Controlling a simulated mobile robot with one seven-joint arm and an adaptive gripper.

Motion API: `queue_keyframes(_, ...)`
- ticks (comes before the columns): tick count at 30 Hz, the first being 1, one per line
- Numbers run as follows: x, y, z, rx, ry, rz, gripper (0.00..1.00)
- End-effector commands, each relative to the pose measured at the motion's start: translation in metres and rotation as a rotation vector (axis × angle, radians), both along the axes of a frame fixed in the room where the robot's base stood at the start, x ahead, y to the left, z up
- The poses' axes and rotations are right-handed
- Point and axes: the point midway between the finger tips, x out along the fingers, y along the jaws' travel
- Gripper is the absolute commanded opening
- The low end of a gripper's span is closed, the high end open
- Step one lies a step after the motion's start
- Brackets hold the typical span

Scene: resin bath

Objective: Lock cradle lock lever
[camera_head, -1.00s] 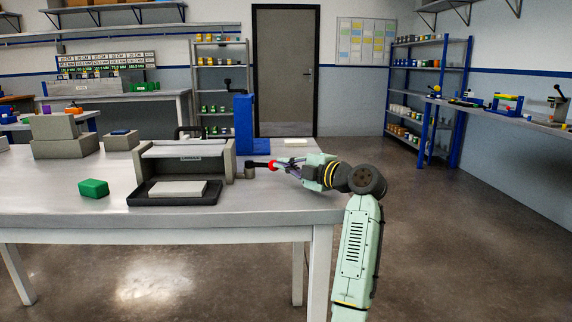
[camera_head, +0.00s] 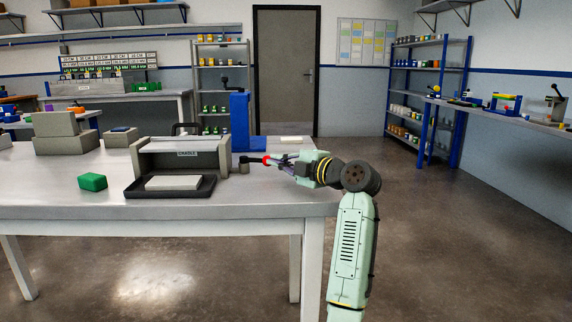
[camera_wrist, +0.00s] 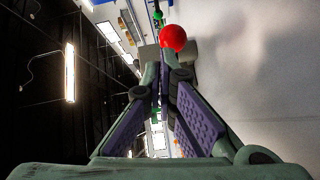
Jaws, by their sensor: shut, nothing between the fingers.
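The cradle (camera_head: 220,158) is a grey housing labelled "CRADLE" near the right end of the workbench. Its lock lever (camera_head: 252,160) is a dark rod on a small grey post (camera_head: 243,168), pointing right and about level. It ends in a red ball knob (camera_head: 266,160), which also shows in the wrist view (camera_wrist: 173,37). My gripper (camera_head: 276,161) comes from the right with its fingertips close to the knob. In the wrist view my gripper (camera_wrist: 166,62) has its fingertips together just below the knob, with nothing between them. I cannot tell whether they touch it.
A black tray (camera_head: 135,192) with a pale slab (camera_head: 172,182) sits in front of the cradle. A green block (camera_head: 93,181) lies left of it. A blue upright (camera_head: 239,122) stands behind the lever. Grey blocks (camera_head: 62,134) stand at the back left.

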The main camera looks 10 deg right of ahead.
Motion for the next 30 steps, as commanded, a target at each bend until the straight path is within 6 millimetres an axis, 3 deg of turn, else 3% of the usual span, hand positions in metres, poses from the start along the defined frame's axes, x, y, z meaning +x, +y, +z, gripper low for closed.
queue_keyframes(2, -0.002, 0.009, 0.001, -0.001, -0.003, 0.003, 0.0)
queue_keyframes(6, -0.014, -0.031, 0.003, 0.002, 0.0, -0.003, 0.0)
queue_keyframes(15, -0.032, -0.078, 0.006, 0.0, 0.0, 0.0, 0.0)
queue_keyframes(30, -0.035, -0.086, 0.007, 0.002, 0.0, 0.002, 0.0)
